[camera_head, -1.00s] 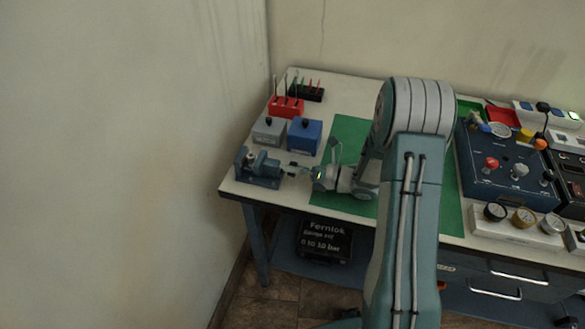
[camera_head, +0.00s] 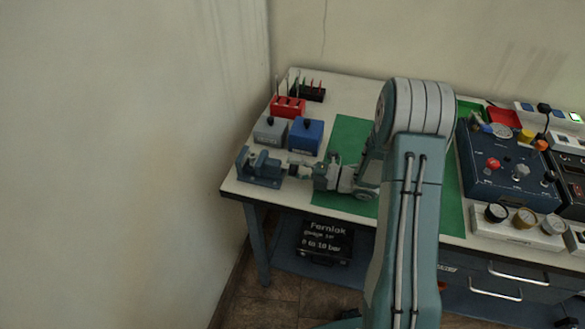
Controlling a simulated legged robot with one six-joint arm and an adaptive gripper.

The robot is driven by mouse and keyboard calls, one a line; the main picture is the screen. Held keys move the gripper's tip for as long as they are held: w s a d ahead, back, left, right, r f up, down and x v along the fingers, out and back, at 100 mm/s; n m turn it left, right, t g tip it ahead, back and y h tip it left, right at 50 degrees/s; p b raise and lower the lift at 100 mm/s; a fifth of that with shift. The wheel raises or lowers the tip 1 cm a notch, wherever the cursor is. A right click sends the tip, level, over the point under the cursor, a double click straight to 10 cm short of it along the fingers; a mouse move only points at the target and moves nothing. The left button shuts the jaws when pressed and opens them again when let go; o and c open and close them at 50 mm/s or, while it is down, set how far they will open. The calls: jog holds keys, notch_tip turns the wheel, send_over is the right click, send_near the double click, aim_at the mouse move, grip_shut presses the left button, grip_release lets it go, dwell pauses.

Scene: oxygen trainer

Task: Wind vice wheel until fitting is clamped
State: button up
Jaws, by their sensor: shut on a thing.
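The blue vice (camera_head: 262,168) stands at the left front corner of the bench, its jaws at the left and its wheel end toward the right. My gripper (camera_head: 301,170) reaches in from the right, level with the vice, and is shut on the vice wheel (camera_head: 293,169). The wheel is small and partly covered by the fingers. A small fitting (camera_head: 252,157) seems to stand at the vice jaws; I cannot tell whether the jaws touch it.
A grey box (camera_head: 270,130) and a blue box (camera_head: 306,135) stand just behind the vice. A red block (camera_head: 288,107) is farther back. The green mat (camera_head: 350,135) lies under my arm. A blue control panel (camera_head: 505,168) stands at right.

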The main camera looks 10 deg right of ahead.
jog(key=shift+d+f+m, duration=0.2)
jog(key=shift+d+m, duration=0.05)
jog(key=shift+m, duration=0.65)
jog(key=o, duration=1.1)
jog(key=shift+o, duration=0.2)
jog(key=shift+d, duration=0.15)
jog(key=v, duration=0.7)
jog(key=shift+s+d, duration=0.1)
jog(key=shift+d, duration=0.15)
jog(key=shift+a, duration=0.1)
